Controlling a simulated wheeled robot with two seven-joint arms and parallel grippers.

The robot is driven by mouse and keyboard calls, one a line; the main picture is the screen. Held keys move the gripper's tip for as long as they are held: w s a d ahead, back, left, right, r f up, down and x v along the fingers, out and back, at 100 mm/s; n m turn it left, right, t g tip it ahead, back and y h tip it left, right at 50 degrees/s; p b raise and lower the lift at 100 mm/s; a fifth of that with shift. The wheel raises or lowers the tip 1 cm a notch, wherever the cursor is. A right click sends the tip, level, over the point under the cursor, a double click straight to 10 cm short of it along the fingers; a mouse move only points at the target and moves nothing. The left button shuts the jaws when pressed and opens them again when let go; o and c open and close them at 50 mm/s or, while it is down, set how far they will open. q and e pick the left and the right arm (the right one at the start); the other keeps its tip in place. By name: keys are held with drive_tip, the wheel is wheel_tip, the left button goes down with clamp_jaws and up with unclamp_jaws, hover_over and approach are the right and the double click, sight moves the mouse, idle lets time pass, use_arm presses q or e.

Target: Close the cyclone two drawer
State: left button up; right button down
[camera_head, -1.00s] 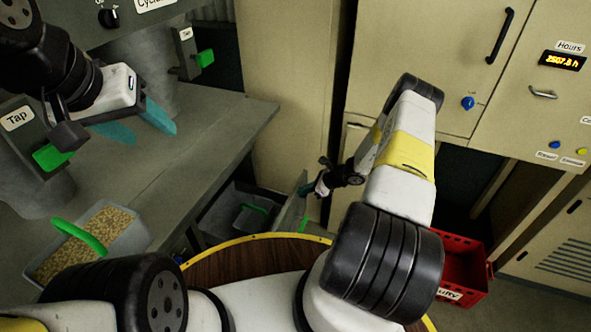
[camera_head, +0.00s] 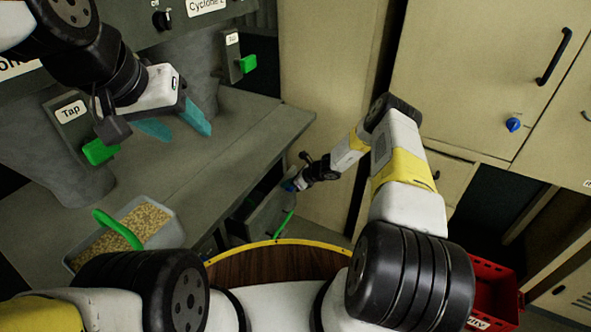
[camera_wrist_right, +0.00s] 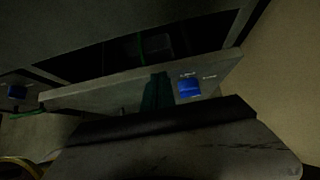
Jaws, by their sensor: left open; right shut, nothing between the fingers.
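The grey cyclone two drawer (camera_head: 268,214) sits under the bench, with a green handle (camera_head: 285,223) on its front. In the right wrist view its front panel (camera_wrist_right: 105,92) stands out from the cabinet, with a dark gap behind it, so it is partly open. My right gripper (camera_wrist_right: 156,92) is shut and empty against or just before the panel; contact is unclear. In the head view its fingertips are mostly hidden near the drawer. My left gripper (camera_head: 178,125) is open and empty above the bench, near the green tap handle.
The grey bench (camera_head: 235,135) carries cyclones with green tap handles (camera_head: 100,151). A bin of pellets (camera_head: 130,230) with a green handle is at lower left. A red crate (camera_head: 497,290) stands at lower right. Beige cabinets (camera_head: 470,80) fill the right.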

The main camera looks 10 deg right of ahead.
sight(279, 183)
drive_tip(key=shift+w+a, duration=0.6)
drive_tip(key=shift+a, duration=0.25)
drive_tip(key=shift+w+a, duration=0.55)
drive_tip(key=shift+a, duration=0.3)
drive_tip(key=shift+d, duration=0.1)
